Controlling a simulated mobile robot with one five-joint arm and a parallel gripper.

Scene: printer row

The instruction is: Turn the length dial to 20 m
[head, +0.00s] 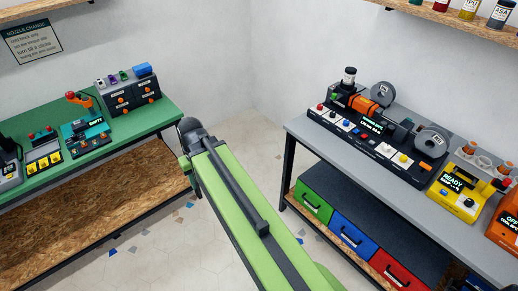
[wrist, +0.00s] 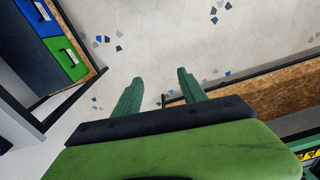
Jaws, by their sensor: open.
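A yellow knob (head: 402,159) sits toward the right of that row. I cannot tell which knob is the length dial, and its markings are too small to read. In the wrist view my gripper (wrist: 158,76) is open and empty, with its two green fingers apart above the floor. It is away from both benches' controls. In the head view my green arm reaches into the gap between the benches.
A grey bench (head: 299,128) holds a yellow machine (head: 458,191) reading READY and an orange one (head: 505,222). Green, blue and red drawers sit below. A green bench (head: 150,117) at left carries several devices. Open floor (head: 240,146) lies between.

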